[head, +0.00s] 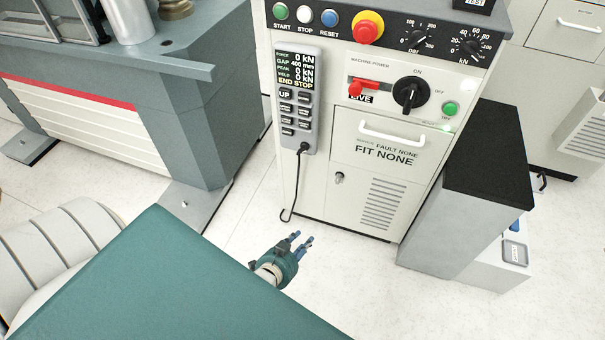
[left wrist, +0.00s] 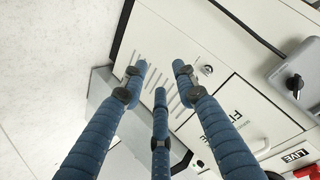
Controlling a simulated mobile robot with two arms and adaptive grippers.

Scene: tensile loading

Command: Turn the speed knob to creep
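The white control cabinet (head: 320,185) stands in the middle of the head view. A large black rotary switch (head: 410,93) sits below, under MACHINE POWER. I cannot read a speed or creep label on any knob. My left gripper (head: 299,240) is low over the floor in front of the cabinet, well below the knobs. In the left wrist view its three blue fingers (left wrist: 160,85) are spread and empty, with the cabinet front beyond them. My right gripper is not in view.
A grey pendant (head: 297,101) with a display and a cord hangs on the cabinet's left side. A red stop button (head: 368,27) and a red lever (head: 368,86) stick out. A grey machine (head: 190,120) stands left, a black-topped block (head: 480,160) right.

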